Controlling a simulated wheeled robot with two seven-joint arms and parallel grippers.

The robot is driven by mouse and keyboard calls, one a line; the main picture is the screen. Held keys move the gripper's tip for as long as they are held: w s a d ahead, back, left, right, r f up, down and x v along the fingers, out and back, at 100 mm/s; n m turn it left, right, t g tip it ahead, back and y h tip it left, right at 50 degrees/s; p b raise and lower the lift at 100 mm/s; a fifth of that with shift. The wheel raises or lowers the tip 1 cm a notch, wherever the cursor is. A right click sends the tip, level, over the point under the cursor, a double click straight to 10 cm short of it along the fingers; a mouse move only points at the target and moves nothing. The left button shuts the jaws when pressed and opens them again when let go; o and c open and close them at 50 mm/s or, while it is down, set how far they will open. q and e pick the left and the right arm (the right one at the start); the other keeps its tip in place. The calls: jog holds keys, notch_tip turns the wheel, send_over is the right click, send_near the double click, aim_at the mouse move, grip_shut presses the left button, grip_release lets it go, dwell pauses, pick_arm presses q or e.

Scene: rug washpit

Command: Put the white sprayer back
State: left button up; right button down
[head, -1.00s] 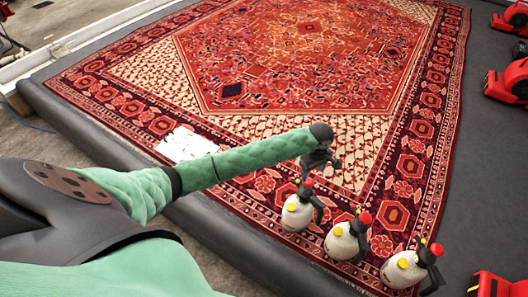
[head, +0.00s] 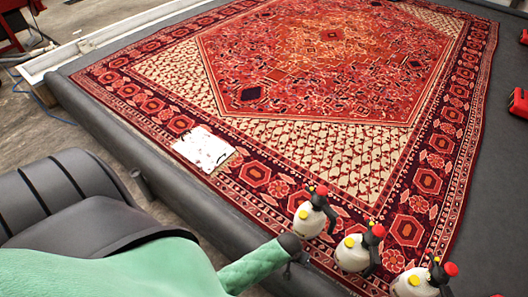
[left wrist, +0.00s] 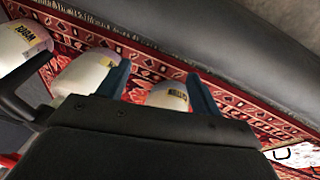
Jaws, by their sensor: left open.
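Three white sprayers with yellow caps, red tops and black fittings stand in a row on the rug's near border: a left one (head: 308,221), a middle one (head: 351,254) and a right one (head: 412,284), cut by the frame's bottom. My left gripper is mostly hidden behind its wrist in the head view, just left of the left sprayer. In the left wrist view my left gripper (left wrist: 160,75) is open and empty. One sprayer (left wrist: 168,97) appears between its fingers, beyond them; two more show at left. I cannot tell how far apart they are. My right gripper is out of view.
The patterned red rug (head: 330,75) covers most of the floor. A white sheet (head: 203,148) lies on its left border. A dark padded kerb (head: 110,135) runs along the near left edge. Red objects (head: 519,103) stand at the right on bare grey floor.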

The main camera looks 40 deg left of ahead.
pick_arm(q)
jog(key=s+a+f+m, duration=0.1)
jog(key=s+a+f, duration=0.1)
jog(key=s+f, duration=0.3)
jog(key=s+a+f+m+g+y, duration=0.1)
jog(key=s+f, duration=0.4)
jog(key=s, duration=0.6)
jog(key=shift+a+f+m, duration=0.15)
jog(key=shift+a+m, duration=0.45)
